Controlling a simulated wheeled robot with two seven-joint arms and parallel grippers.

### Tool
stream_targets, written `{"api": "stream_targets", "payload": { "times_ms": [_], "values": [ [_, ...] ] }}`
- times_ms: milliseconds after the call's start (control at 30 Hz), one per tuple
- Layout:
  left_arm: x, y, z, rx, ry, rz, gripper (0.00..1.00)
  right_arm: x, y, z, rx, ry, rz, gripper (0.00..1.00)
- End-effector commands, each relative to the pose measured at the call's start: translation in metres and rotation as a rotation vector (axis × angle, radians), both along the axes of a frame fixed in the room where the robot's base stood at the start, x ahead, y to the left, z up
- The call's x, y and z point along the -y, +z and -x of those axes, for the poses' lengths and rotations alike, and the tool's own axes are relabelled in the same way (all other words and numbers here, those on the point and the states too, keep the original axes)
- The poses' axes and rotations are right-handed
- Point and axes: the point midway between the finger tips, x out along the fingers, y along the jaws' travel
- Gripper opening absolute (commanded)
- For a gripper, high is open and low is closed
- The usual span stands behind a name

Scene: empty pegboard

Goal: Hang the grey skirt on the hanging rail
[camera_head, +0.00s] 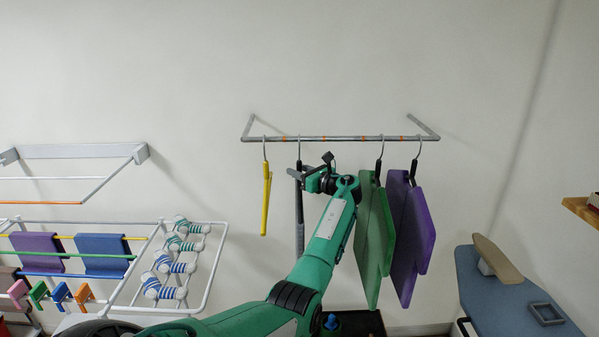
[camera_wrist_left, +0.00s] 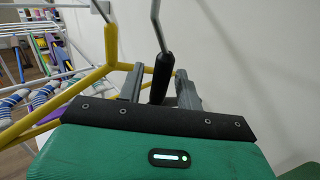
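The hanging rail (camera_head: 340,138) is a grey bar on the wall with orange marks. The grey skirt (camera_head: 299,215) hangs edge-on below it in the head view, its hook at the rail. My left gripper (camera_head: 305,178) is at the black neck of this hanger. In the left wrist view the black hanger neck (camera_wrist_left: 161,78) stands between the fingers of my left gripper (camera_wrist_left: 160,92), with narrow gaps beside it, so the fingers look open. The skirt itself is hidden in that view. My right gripper is not in view.
A drying rack (camera_head: 210,265) stands left, an ironing board (camera_head: 490,290) right. A wooden shelf (camera_head: 580,208) is at the right edge.

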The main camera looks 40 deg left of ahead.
Motion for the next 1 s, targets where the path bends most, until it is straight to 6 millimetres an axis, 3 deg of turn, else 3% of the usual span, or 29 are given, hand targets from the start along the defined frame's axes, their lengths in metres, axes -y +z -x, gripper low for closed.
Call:
{"api": "stream_targets", "payload": {
  "times_ms": [300,467,800,1000],
  "values": [
    [0.001,-0.002,0.0,-0.001,0.0,0.002,0.42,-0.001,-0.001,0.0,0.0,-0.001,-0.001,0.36],
    [0.014,-0.004,-0.001,0.001,-0.002,0.0,0.42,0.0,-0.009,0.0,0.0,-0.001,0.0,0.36],
    [0.09,-0.005,-0.003,0.002,-0.003,0.001,0.42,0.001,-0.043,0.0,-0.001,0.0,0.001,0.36],
    [0.123,-0.002,-0.004,0.001,-0.002,0.0,0.42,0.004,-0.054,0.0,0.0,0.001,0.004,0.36]
  ]
}}
